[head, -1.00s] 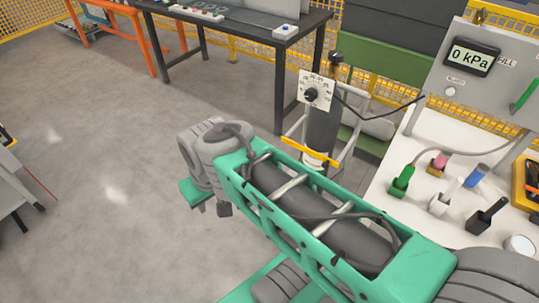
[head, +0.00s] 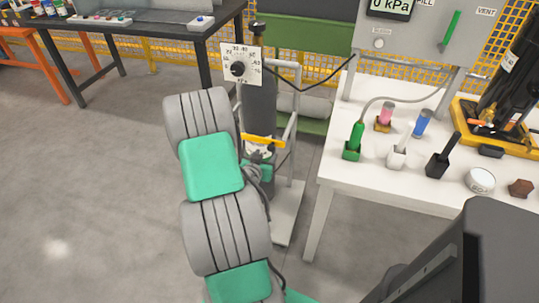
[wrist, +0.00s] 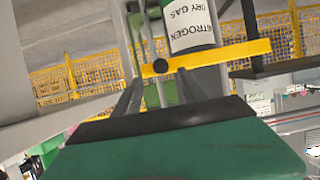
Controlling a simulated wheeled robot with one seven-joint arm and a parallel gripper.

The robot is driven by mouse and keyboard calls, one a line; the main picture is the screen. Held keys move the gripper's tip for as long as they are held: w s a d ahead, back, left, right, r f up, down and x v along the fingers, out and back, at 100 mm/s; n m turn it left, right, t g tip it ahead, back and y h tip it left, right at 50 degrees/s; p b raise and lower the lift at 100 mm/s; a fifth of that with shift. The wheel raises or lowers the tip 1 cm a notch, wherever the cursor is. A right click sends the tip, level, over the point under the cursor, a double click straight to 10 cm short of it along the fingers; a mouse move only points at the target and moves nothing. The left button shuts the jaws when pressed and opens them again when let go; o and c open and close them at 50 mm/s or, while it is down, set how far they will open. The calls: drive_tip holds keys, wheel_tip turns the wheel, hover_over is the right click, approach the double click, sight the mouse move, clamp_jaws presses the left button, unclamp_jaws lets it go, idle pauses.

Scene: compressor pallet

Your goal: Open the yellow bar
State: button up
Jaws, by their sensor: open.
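The yellow bar (head: 263,140) lies across the front of a dark gas cylinder (head: 259,100) on a grey trolley. In the wrist view the yellow bar (wrist: 225,57) runs across the picture, slightly tilted, with a dark round pivot near its left part. Behind it the cylinder (wrist: 190,25) carries a white nitrogen label, seen upside down. My gripper (wrist: 158,80) is open and empty, its two dark fingers pointing at the bar with the pivot between and above their tips. I cannot tell whether the tips touch the bar. In the head view my arm mostly hides the gripper.
The trolley's grey frame (head: 292,130) stands close at the right. A white table (head: 335,165) with small tools stands further right. A dark bench (head: 150,32) is behind left. Open floor lies left.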

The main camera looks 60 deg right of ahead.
sight(270, 148)
drive_tip(key=x, duration=0.6)
drive_tip(key=shift+w+d, duration=0.1)
drive_tip(key=shift+d, duration=0.3)
clamp_jaws()
idle(0.9)
